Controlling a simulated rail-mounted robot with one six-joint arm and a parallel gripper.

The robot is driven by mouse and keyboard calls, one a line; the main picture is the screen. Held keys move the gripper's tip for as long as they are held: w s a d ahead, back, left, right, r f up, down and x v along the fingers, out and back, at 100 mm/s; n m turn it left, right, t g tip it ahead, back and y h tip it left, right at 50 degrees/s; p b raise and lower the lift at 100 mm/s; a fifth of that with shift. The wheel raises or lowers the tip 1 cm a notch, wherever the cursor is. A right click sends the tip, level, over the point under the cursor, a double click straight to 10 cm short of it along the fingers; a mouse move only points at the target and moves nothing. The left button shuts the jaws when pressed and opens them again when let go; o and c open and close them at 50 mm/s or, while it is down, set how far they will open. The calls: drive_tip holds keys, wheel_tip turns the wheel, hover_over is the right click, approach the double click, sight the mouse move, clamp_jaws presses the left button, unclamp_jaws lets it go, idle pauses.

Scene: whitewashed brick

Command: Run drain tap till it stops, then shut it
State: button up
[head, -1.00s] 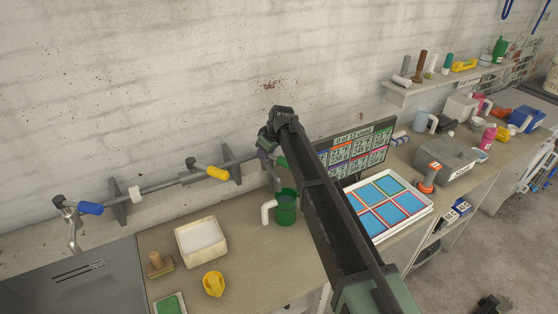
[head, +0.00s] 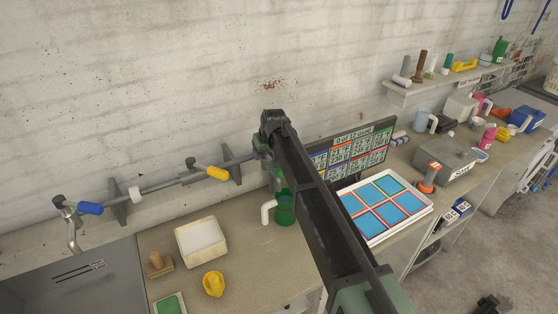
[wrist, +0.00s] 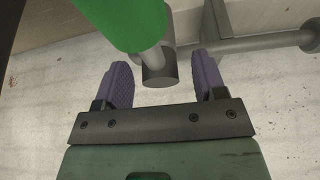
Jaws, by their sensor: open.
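A grey pipe (head: 160,184) along the wall carries a blue-handled tap (head: 90,208), a yellow-handled tap (head: 217,173) and, at its right end, a green-handled tap (head: 277,174) partly behind my arm. In the wrist view the green handle (wrist: 120,18) is close at the top, with its grey stem and round end (wrist: 159,66). My gripper (wrist: 162,84) is open, its purple fingers on either side of that end, without visible grip. A green mug (head: 286,209) with a white handle stands below this tap. Any flow cannot be made out.
A cream tub (head: 202,240), a yellow object (head: 214,283) and a brush (head: 158,264) stand on the bench, left of the mug. A screen (head: 355,150) and a tray of blue squares (head: 424,209) lie to the right. A steel sink (head: 75,285) is at far left.

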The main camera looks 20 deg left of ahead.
sight(270, 158)
drive_tip(key=p+v, duration=1)
drive_tip(key=s+d+f+m+g+h+b, duration=0.1)
drive_tip(key=s+d+f+b, duration=0.1)
drive_tip(key=s+d, duration=0.6)
drive_tip(key=s+d+f+m+b, duration=0.2)
drive_tip(key=s+d+f+b, duration=0.4)
drive_tip(key=d, duration=0.6)
drive_tip(key=s+d+f+m+g+h+b, duration=0.1)
drive_tip(key=s+d+f+m+b, duration=0.2)
drive_tip(key=s+d+f+b, duration=0.4)
drive_tip(key=s+d+f+m+g+h+b, duration=0.1)
drive_tip(key=s+d+f+b, duration=0.5)
drive_tip(key=d, duration=1.1)
drive_tip(key=shift+s+d+f+m+b, duration=0.2)
drive_tip(key=shift+f+m+b, duration=0.2)
drive_tip(key=shift+f+m, duration=0.4)
